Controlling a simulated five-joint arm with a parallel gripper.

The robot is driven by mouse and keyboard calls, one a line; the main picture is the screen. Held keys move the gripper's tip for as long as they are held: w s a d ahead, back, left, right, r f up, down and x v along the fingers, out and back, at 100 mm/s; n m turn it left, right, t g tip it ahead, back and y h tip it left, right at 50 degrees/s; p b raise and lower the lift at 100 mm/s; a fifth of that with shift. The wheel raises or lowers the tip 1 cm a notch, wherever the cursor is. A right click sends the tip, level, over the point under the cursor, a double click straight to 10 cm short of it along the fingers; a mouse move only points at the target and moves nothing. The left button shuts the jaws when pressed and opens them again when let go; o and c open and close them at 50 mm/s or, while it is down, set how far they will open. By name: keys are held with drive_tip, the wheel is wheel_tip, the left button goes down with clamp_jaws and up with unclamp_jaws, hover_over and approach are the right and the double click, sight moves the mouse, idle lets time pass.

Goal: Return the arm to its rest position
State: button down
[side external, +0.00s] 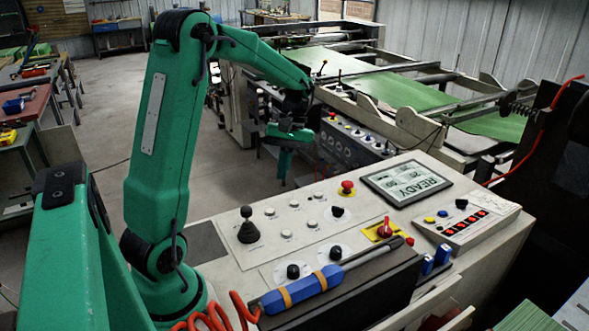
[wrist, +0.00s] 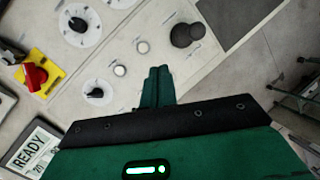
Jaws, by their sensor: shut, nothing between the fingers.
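My gripper (side external: 283,165) hangs from the green arm, pointing down, in the side external view. The fingertips lie between a small white button and the black joystick (wrist: 186,35) in that picture. The joystick also shows in the side external view (side external: 247,227), standing upright on the panel.
The console carries a red mushroom button (side external: 347,187), a READY display (side external: 406,183), a red switch on a yellow plate (side external: 384,230) and several knobs. A blue-handled tool (side external: 303,290) lies at the front edge. A machine with green sheet (side external: 400,92) stands behind. Open floor lies left of the console.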

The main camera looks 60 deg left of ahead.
drive_tip(key=s+d+r+m+t+y, duration=0.1)
drive_tip(key=s+d+r+m+t, duration=0.3)
drive_tip(key=d, duration=0.4)
drive_tip(key=s+d+r+m+t, duration=0.5)
drive_tip(key=s+d+m, duration=0.1)
drive_tip(key=d+m, duration=0.2)
drive_tip(key=shift+s+d+m+y, duration=0.2)
drive_tip(key=shift+d+m+y, duration=0.1)
drive_tip(key=shift+d+y, duration=0.1)
drive_tip(key=shift+r, duration=0.1)
idle(0.6)
